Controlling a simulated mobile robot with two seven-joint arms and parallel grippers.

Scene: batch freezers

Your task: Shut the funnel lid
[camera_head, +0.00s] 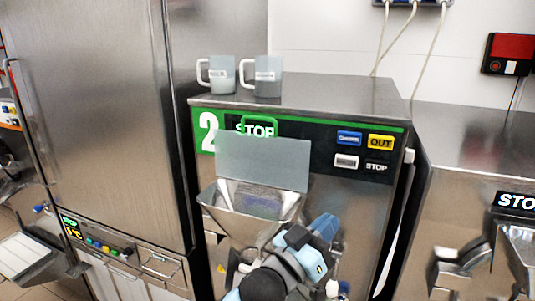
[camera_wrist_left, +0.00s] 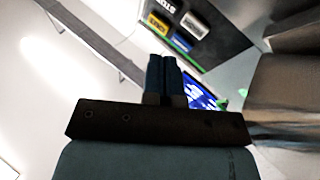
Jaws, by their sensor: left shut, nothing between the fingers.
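The funnel lid (camera_head: 262,162) is a flat grey plate standing raised, nearly upright, behind the funnel mouth on machine 2. The steel funnel (camera_head: 225,208) under it is open at the top. My left gripper (camera_head: 326,225) is at the right of the funnel, below the lid's right end. It appears apart from the lid, though depth is hard to judge. Its blue fingers (camera_wrist_left: 161,76) are together and empty in the left wrist view. My left arm hides the lower front of the machine. My right gripper is in neither view.
Two grey mugs (camera_head: 222,76) (camera_head: 268,78) stand on top of the machine. The control panel (camera_head: 325,150) with several buttons is behind the lid. A tall steel cabinet (camera_head: 90,100) is at left, and another steel machine (camera_head: 470,160) at right.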

